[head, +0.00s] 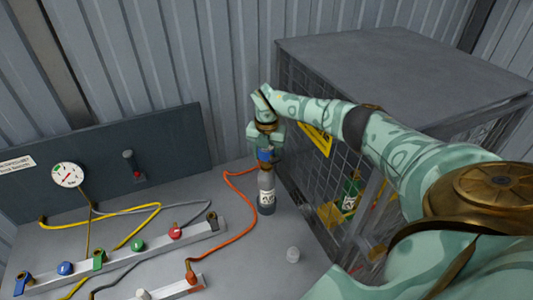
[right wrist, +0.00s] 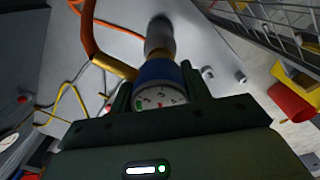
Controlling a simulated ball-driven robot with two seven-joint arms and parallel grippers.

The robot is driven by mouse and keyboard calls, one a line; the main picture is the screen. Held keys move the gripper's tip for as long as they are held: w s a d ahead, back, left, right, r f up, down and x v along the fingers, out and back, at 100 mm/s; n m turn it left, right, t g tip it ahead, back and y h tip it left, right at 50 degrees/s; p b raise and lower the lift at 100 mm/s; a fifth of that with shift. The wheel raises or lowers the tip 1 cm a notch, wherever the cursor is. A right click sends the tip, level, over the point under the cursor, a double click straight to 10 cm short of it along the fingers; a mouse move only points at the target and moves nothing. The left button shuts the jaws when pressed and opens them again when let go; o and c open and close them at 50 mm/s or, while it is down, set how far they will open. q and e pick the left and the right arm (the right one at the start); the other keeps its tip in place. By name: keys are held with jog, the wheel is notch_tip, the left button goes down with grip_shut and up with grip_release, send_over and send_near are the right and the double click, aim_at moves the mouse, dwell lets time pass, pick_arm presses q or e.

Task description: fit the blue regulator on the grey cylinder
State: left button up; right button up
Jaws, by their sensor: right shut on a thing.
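The grey cylinder (head: 267,192) stands upright on the grey table near the cage, with a white label on its side. My right gripper (head: 265,148) is shut on the blue regulator (head: 264,156), directly above the cylinder's top. In the right wrist view the blue regulator (right wrist: 158,78) sits between the two fingers, its round gauge facing the camera. The grey cylinder (right wrist: 160,35) lies beyond it, roughly in line. I cannot tell whether regulator and cylinder touch, as the joint is hidden. My left gripper is not in view.
A wire cage (head: 390,65) stands close at the right, with a green bottle (head: 350,192) inside. An orange hose (head: 228,240) runs across the table. A rail of coloured valves (head: 125,250) is at the left.

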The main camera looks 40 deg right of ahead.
jog(key=shift+f+b, duration=0.35)
jog(key=shift+f, duration=0.25)
jog(key=o, duration=1.1)
jog(key=shift+r, duration=0.1)
notch_tip(320, 180, up, 16)
jog(key=shift+r+p, duration=0.1)
jog(key=shift+p, duration=0.35)
